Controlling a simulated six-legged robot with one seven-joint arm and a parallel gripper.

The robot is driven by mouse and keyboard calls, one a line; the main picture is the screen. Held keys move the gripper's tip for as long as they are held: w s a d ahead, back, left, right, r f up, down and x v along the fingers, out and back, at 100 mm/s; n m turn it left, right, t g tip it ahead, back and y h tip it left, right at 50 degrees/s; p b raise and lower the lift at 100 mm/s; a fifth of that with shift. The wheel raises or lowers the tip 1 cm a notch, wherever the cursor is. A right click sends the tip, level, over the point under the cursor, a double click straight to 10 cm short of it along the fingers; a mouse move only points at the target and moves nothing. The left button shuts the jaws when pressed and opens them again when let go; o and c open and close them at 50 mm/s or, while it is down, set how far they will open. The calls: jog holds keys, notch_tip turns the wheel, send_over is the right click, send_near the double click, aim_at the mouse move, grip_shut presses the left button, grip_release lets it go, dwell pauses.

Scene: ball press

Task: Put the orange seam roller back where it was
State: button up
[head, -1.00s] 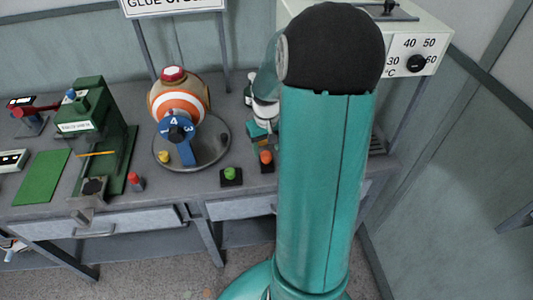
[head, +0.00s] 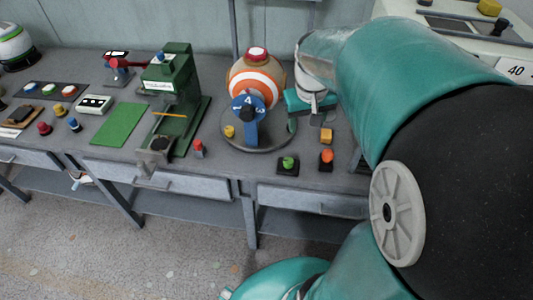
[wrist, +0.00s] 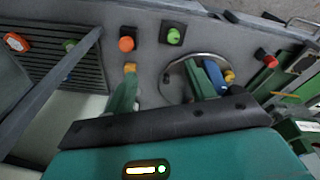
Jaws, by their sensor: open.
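No thing in view can be told for certain as the orange seam roller. A small orange-yellow block (head: 326,136) shows just below my gripper (head: 307,122), close to one finger; it also shows in the wrist view (wrist: 130,68), by the left fingertip. I cannot tell whether it touches the finger or lies on the bench behind. My gripper (wrist: 160,85) is open, its two green fingers apart, with nothing seen between them. An orange knob on a black square base (head: 326,156) stands at the bench front; it shows in the wrist view too (wrist: 126,44).
A green knob on a black base (head: 288,163) stands left of the orange one. An orange-striped ball (head: 256,78) sits above a round metal plate (head: 232,138) with a blue numbered handle (head: 249,120). A green press (head: 176,85) stands further left. Bare floor lies in front.

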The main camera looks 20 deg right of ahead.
jog(key=s+a+r+n+t, duration=0.1)
jog(key=s+a, duration=0.3)
jog(key=a, duration=0.4)
jog(key=s+a+r+n+t+y, duration=0.1)
jog(key=s+a+r+t, duration=0.2)
jog(key=a, duration=0.5)
jog(key=s+r, duration=0.1)
jog(key=s, duration=0.1)
jog(key=shift+s+r+n, duration=0.15)
jog(key=shift+s+n, duration=0.15)
